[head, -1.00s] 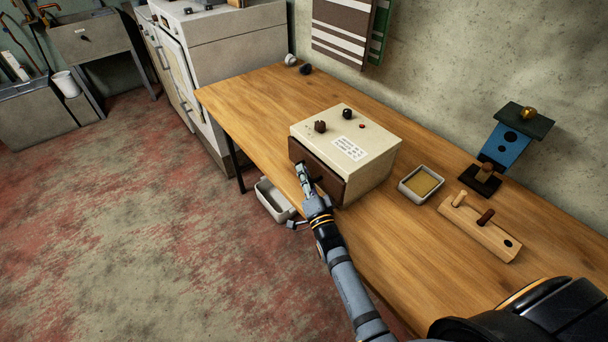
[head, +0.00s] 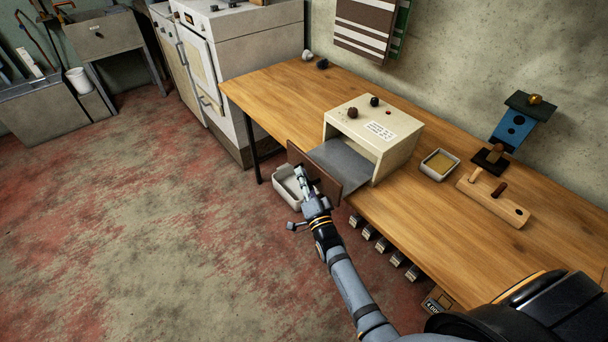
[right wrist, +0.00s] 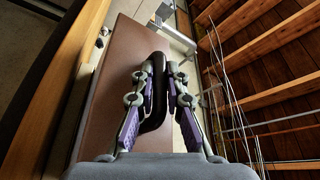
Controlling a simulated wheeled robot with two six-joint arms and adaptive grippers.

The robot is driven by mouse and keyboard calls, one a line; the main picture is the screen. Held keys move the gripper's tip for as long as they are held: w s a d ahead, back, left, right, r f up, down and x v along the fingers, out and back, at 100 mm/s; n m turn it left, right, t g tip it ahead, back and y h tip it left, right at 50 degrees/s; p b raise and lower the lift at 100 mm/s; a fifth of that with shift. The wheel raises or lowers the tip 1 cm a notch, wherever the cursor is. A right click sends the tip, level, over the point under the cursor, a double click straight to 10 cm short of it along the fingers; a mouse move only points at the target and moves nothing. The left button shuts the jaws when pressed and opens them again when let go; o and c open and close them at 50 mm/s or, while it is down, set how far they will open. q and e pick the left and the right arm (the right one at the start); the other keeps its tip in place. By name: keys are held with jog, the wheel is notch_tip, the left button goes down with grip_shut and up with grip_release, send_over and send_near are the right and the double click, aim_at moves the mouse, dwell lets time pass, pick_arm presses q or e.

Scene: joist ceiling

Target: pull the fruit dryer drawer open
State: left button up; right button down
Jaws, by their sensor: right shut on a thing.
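The fruit dryer (head: 385,137) is a cream box with dark knobs and a printed label, standing on the wooden table. Its brown-fronted drawer (head: 325,180) is pulled out a good way, past the table's front edge, with a grey tray surface showing behind the front. My right gripper (head: 305,180) is at the drawer front. In the right wrist view, its fingers (right wrist: 158,95) are shut on the dark curved handle (right wrist: 157,110), with the brown front behind it. My left gripper is not in view.
On the wooden table (head: 440,225) stand a small dish (head: 439,164), a wooden block with pegs (head: 492,200) and a blue birdhouse (head: 512,130). A pale bin (head: 289,188) is below the drawer. A white stove (head: 225,70) stands at the table's far end.

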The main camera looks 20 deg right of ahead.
jog(key=c, duration=1.7)
grip_release()
jog(key=shift+d+f, duration=0.1)
jog(key=shift+d, duration=0.15)
jog(key=shift+o, duration=0.2)
jog(key=shift+a, duration=0.1)
jog(key=shift+s+f, duration=0.1)
jog(key=shift+s, duration=0.2)
jog(key=v, duration=1.1)
jog(key=shift+s, duration=0.15)
